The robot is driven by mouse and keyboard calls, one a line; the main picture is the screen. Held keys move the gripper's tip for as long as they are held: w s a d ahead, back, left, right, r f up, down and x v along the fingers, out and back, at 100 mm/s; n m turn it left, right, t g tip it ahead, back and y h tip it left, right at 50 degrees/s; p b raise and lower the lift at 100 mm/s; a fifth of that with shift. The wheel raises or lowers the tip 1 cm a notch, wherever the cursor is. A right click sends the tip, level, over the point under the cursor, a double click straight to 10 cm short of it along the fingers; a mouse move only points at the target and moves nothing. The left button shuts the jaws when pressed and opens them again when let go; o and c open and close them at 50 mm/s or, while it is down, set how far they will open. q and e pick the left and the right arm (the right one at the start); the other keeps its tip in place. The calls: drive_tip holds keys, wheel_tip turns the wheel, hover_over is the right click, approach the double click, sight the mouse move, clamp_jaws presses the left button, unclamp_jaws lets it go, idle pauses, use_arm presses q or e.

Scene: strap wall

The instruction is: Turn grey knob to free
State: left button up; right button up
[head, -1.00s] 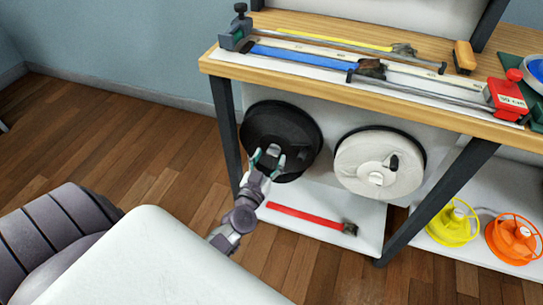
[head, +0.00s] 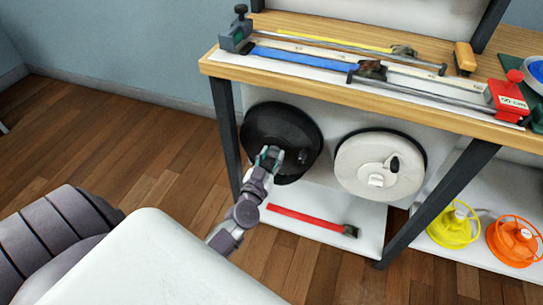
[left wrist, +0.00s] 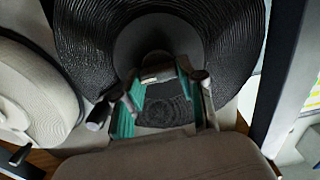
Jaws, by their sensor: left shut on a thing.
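The black reel (head: 265,124) hangs upright below the bench top, at the left; it also shows in the left wrist view (left wrist: 225,35). My left gripper (head: 269,155) is at the lower front of this reel. In the left wrist view its teal-padded fingers (left wrist: 158,82) are shut on a small light grey piece, which looks like the grey knob (left wrist: 156,75). The fingers hide most of it, so I cannot tell its angle. A dark crank handle (head: 303,157) stands out from the reel to the right of the gripper. My right gripper is not in view.
A white reel (head: 358,152) with a black handle hangs at the right. A red strap (head: 300,217) lies on the lower shelf (head: 340,245). The wooden bench edge (head: 370,90) passes above, and a dark table leg (head: 227,130) stands at the left.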

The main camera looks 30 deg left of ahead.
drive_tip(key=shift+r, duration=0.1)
use_arm(q)
drive_tip(key=n+p, duration=0.1)
drive_tip(key=n, duration=0.1)
drive_tip(key=shift+n, duration=0.4)
drive_tip(key=n, duration=0.2)
drive_tip(key=shift+a+n, duration=0.1)
drive_tip(key=shift+n, duration=0.3)
drive_tip(key=n, duration=0.3)
drive_tip(key=shift+n, duration=0.3)
drive_tip(key=n, duration=0.2)
drive_tip(key=shift+a+f+n, duration=0.1)
drive_tip(key=shift+f+n, duration=0.05)
drive_tip(key=shift+n, duration=0.25)
drive_tip(key=n, duration=0.2)
drive_tip(key=shift+s+n, duration=0.1)
drive_tip(key=shift+n, duration=0.2)
drive_tip(key=shift+f+n, duration=0.1)
drive_tip(key=shift+n, duration=0.8)
drive_tip(key=shift+n+b, duration=0.35)
drive_tip(key=shift+n, duration=0.35)
